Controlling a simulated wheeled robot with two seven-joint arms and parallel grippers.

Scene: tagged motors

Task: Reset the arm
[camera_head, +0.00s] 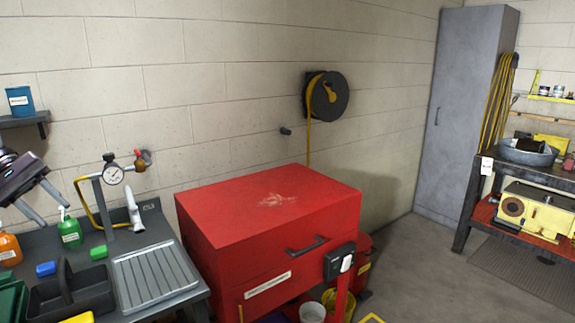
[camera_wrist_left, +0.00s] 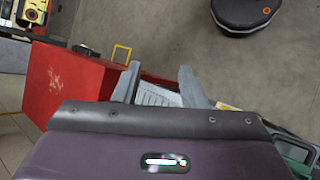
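My left gripper (camera_head: 42,204) is at the left edge of the head view, above the grey workbench. Its two grey fingers are spread apart with nothing between them. In the left wrist view the open fingers (camera_wrist_left: 159,72) frame part of the grey ribbed tray (camera_wrist_left: 155,96) beyond them. My right gripper is in neither view. A yellow machine (camera_head: 540,208), perhaps a motor, sits on the red lower shelf of the table at the right. A white tag (camera_head: 487,165) hangs at that table's corner.
The workbench (camera_head: 150,218) holds bottles, a black caddy (camera_head: 68,290), a gauge stand (camera_head: 113,175) and the ribbed tray (camera_head: 155,275). A red chest (camera_head: 270,215) stands beside it. A hose reel (camera_head: 327,97) is on the wall. Floor (camera_head: 425,265) is clear before the grey locker (camera_head: 462,110).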

